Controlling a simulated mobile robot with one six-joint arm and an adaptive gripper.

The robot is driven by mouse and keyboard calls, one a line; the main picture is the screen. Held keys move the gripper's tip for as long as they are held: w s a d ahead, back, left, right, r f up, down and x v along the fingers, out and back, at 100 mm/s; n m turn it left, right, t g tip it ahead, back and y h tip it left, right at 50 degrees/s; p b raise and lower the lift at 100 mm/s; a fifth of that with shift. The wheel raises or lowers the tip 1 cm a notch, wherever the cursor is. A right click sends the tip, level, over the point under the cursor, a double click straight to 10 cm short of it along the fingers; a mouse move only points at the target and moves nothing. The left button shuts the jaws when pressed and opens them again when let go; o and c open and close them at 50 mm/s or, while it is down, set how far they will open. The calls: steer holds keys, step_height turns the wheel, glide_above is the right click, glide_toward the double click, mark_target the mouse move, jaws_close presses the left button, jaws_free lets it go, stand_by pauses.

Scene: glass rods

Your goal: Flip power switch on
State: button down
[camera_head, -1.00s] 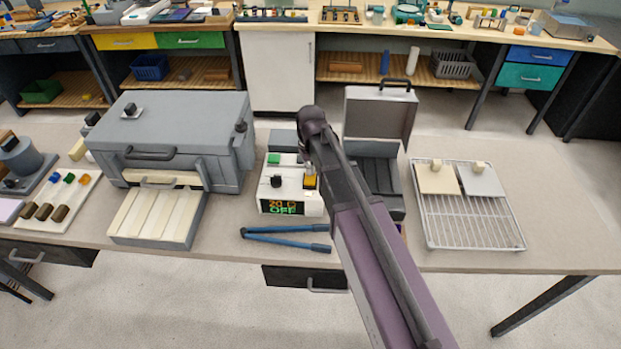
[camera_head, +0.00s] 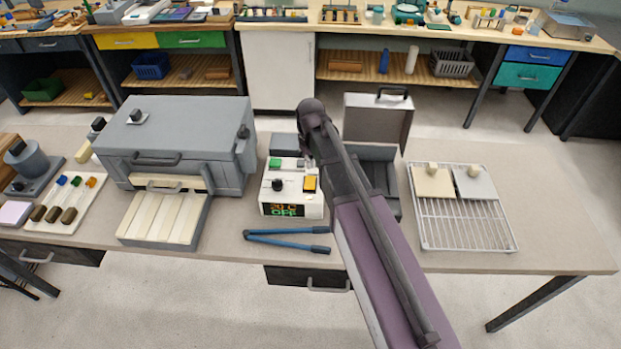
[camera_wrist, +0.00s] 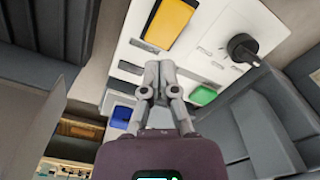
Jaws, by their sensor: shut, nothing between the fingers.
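A white control box (camera_head: 289,193) stands on the front bench, with a yellow switch (camera_head: 310,184), a black knob (camera_head: 278,185) and a green button (camera_head: 275,163) on top. Its front display (camera_head: 283,210) shows a number and the word OFF. In the wrist view, my gripper (camera_wrist: 160,78) is shut and empty over the white panel. The yellow switch (camera_wrist: 168,25) lies above the fingertips there, the black knob (camera_wrist: 243,48) to the right and the green button (camera_wrist: 203,95) at lower right. I cannot tell whether the fingertips touch the panel. In the head view my arm mostly hides the gripper.
A grey furnace-like box (camera_head: 175,145) stands left of the control box. An open grey case (camera_head: 377,120) stands on the right, partly behind my arm. Blue-handled tongs (camera_head: 287,240) lie in front. A wire rack (camera_head: 465,225) is farther right.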

steer(key=shift+r+p, duration=0.9)
steer(key=shift+r, duration=0.2)
steer(key=shift+d, duration=0.1)
steer(key=s+d+m, duration=0.2)
steer(key=s+d, duration=0.4)
steer(key=d, duration=0.3)
steer(key=s+d+f+m+b, duration=0.1)
steer(key=s+d+m, duration=0.2)
steer(key=s+d, duration=0.4)
steer(key=d, duration=0.3)
steer(key=shift+s+m, duration=0.15)
steer(key=shift+m, duration=0.15)
stand_by(0.8)
